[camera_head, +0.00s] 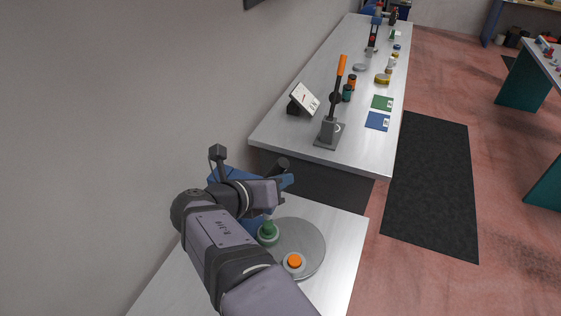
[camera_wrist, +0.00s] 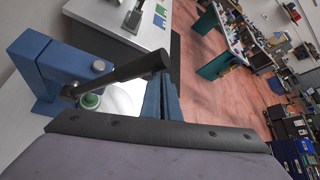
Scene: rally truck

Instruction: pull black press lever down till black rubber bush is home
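The blue press (camera_wrist: 45,75) stands at the left of the wrist view. In the head view my arm partly hides it (camera_head: 222,174). Its black lever (camera_wrist: 118,75) slants up to the right, ending in a thick black grip, which also shows in the head view (camera_head: 282,164). My gripper (camera_wrist: 163,92) has its blue fingers just below the grip's end in the wrist view; whether they touch it, or how far apart they are, is unclear. It also shows in the head view (camera_head: 286,182). I cannot make out a black rubber bush.
A far bench (camera_head: 290,130) holds an orange-handled lever tool (camera_head: 334,105) and several small items.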

